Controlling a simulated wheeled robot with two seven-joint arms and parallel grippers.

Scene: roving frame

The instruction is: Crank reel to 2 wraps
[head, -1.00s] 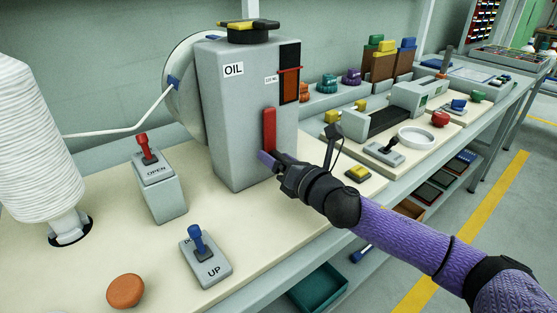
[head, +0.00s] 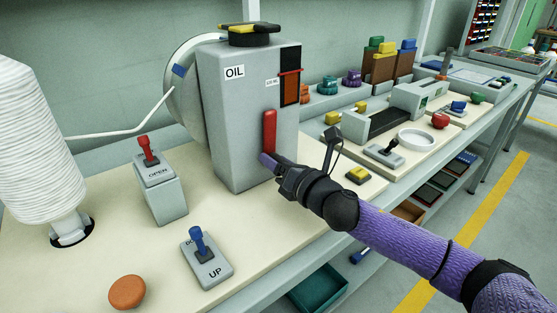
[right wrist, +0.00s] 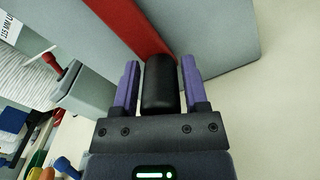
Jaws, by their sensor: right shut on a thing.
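The reel (head: 184,108) is a pale disc behind the grey box labelled OIL (head: 228,130); the box hides much of it. A blue mark (head: 178,70) shows near its left rim. A white cord (head: 120,135) runs to it from a large white spool (head: 35,140). The red crank arm (head: 269,132) stands upright on the box's front. My right gripper (head: 270,164) is at the crank's lower end. In the right wrist view its purple fingers flank the black crank handle (right wrist: 160,85), and it is shut on it. My left gripper is not in view.
A red lever marked OPEN (head: 148,152), a blue lever marked UP (head: 199,240) and an orange knob (head: 127,291) stand left on the bench. A yellow button (head: 358,174) lies right of my gripper. Open floor lies beyond the bench's right edge.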

